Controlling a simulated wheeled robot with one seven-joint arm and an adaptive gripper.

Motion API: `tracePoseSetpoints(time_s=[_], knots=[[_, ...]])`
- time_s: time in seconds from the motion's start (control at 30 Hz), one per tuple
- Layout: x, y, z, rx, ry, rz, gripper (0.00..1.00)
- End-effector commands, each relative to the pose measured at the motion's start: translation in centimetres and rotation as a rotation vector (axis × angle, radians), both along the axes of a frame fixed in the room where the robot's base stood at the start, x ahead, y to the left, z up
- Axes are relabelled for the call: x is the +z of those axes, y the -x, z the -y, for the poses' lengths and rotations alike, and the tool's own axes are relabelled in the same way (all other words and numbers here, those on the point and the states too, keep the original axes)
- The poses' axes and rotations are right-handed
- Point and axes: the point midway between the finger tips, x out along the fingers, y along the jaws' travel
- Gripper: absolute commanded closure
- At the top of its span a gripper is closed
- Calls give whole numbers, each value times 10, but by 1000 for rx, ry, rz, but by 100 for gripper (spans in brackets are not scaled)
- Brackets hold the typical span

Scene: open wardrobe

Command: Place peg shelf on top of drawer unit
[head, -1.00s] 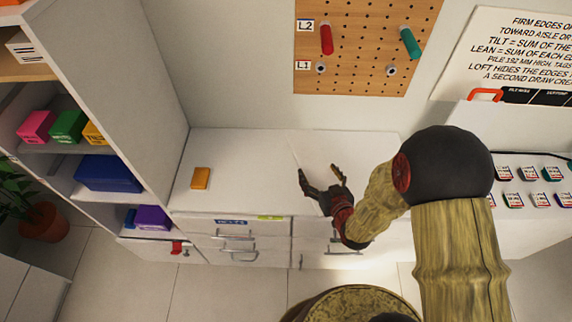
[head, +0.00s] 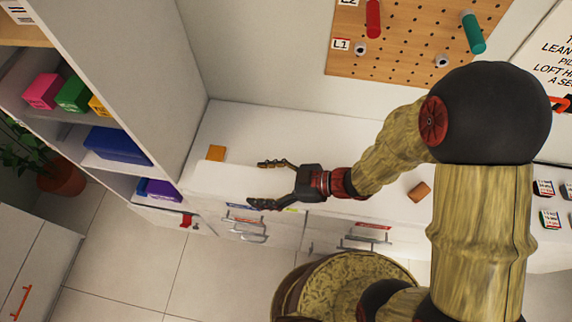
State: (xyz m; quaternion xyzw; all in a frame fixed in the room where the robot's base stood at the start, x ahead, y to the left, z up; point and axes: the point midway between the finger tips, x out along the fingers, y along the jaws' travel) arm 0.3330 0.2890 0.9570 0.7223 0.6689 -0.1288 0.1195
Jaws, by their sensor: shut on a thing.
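My gripper (head: 266,184) is over the front of the white worktop, fingers pointing left and spread apart. They are closed on a pale, flat thing, which I take to be the peg shelf (head: 228,180). It is white against white, so its outline is hard to make out. The white drawer unit (head: 240,222) with grey handles and coloured labels is just below and in front of my gripper. I cannot tell whether the shelf touches the unit's top.
An orange block (head: 216,153) lies on the worktop behind my gripper. A brown-orange block (head: 418,191) lies at the right, beside my arm. An open cabinet (head: 140,80) with coloured boxes stands at the left. A pegboard (head: 420,50) with red and green pegs is on the back wall.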

Motion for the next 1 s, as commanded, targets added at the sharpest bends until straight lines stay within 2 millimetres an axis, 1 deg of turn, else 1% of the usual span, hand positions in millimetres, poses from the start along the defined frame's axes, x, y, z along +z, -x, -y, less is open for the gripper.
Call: tracePoseSetpoints(time_s=[0.03, 0.2, 0.3, 0.4, 0.5, 0.67, 0.77, 0.8, 0.9, 1.0], knots=[[-9, -13, 4, -4, -1, 1, 55], [-26, -50, 15, -4, -1, 1, 55], [-45, -64, 19, -4, -1, -2, 55], [-60, -76, 22, -2, -1, -1, 55], [-69, -84, 25, -2, -1, 0, 55], [-74, -90, 26, -3, -1, 0, 55], [-81, -95, 28, -3, -1, 0, 55], [-86, -98, 29, -4, -1, -1, 55], [-104, -96, 28, -3, -1, -1, 55], [-114, -96, 28, -2, -1, 0, 55]])
